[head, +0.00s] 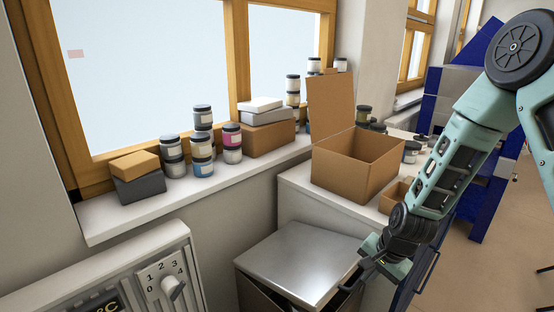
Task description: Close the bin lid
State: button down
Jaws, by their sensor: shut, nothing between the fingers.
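A dark gap shows below the lid's front edge, so the lid looks not fully down; I cannot tell the exact angle. My gripper (357,280) is at the lid's right edge, near its front right corner. It is shut and empty. The fingertips are small and dark, and I cannot tell whether they touch the lid.
A white counter (297,190) behind the bin bears an open cardboard box (355,168) and a smaller box (394,196). Jars (202,150) and boxes line the windowsill. A heater with a dial (168,284) stands left of the bin. Open floor (505,255) lies at right.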

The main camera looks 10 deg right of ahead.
notch_tip(320, 180, down, 11)
jog(key=s+d+b, duration=0.1)
jog(key=s+b, duration=0.1)
jog(key=b, duration=0.3)
jog(key=shift+d+f+b, duration=0.2)
jog(key=shift+b, duration=0.15)
